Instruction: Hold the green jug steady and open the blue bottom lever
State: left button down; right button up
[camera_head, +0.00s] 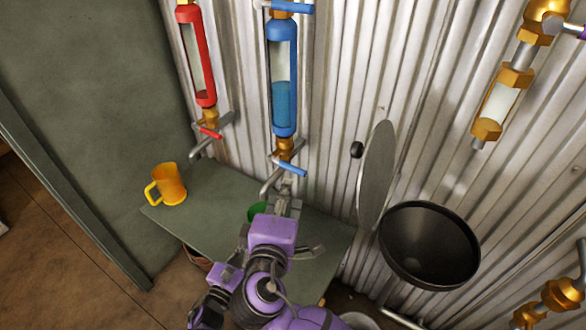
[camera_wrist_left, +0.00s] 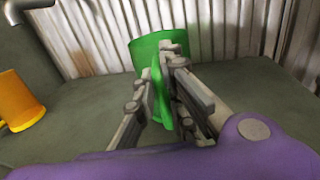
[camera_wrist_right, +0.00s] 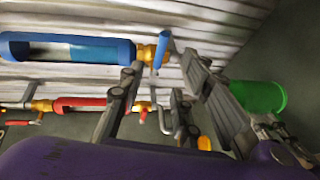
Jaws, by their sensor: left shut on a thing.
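The green jug (camera_head: 257,210) stands on the table under the blue tube's spout, mostly hidden by my arm in the head view. In the left wrist view my left gripper (camera_wrist_left: 165,72) is shut on the handle of the green jug (camera_wrist_left: 152,50). The blue bottom lever (camera_head: 290,168) sticks out to the right of the brass fitting below the blue tube (camera_head: 284,75). My right gripper (camera_head: 285,190) is just below the lever. In the right wrist view this gripper (camera_wrist_right: 163,68) is open, with the blue lever (camera_wrist_right: 163,47) near the gap between its fingertips.
A yellow mug (camera_head: 168,186) stands on the left of the green table (camera_head: 205,215). A red tube (camera_head: 196,58) with a red lever (camera_head: 210,132) hangs left of the blue one. A dark open bin (camera_head: 430,246) is at right. Corrugated metal wall stands close behind.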

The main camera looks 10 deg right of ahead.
aim_at(293, 171)
jog(key=x, duration=1.1)
jog(key=shift+w+d, duration=0.15)
grip_shut()
